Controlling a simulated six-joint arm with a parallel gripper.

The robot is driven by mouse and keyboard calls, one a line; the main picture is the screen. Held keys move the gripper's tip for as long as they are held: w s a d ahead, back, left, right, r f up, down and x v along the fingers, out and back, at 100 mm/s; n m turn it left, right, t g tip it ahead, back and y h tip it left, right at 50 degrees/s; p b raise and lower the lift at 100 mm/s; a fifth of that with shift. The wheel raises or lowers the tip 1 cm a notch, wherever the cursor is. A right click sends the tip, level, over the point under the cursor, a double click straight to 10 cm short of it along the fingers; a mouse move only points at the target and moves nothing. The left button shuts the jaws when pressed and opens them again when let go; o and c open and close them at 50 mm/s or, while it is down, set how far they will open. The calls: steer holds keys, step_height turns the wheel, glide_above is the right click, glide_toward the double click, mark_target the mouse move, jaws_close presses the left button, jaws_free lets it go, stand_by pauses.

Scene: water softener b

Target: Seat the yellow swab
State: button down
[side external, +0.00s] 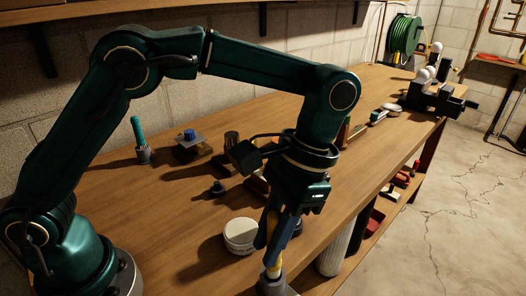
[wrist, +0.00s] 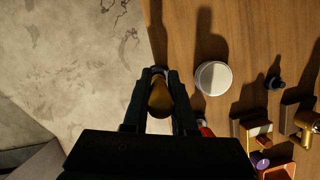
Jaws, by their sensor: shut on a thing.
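The yellow swab (wrist: 160,98) is between the two dark fingers of my gripper (wrist: 160,84) in the wrist view, where it looks brownish. In the side external view my gripper (side external: 274,243) points down near the front edge of the bench and is shut on the swab. A short yellow part of the swab (side external: 274,270) shows below the fingers. A grey round holder (side external: 272,288) is directly under it at the bottom of the picture. The swab's lower end meets the holder's top in this view; I cannot tell how deep it sits.
A white round tub (side external: 240,235) stands close beside my gripper on the wooden bench (side external: 185,235); it also shows in the wrist view (wrist: 213,78). A small dark knobbed piece (side external: 217,188) and a blue-topped block (side external: 190,135) stand farther back. The bench edge is close.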

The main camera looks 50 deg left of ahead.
mark_target(268, 275)
steer(key=shift+f, duration=0.6)
steer(key=shift+f, duration=1.45)
steer(key=shift+f, duration=0.15)
steer(key=c, duration=0.6)
jaws_free()
steer(key=shift+c, duration=0.2)
steer(key=shift+v, duration=2.25)
steer(key=shift+w+r, duration=0.1)
steer(key=shift+r, duration=0.2)
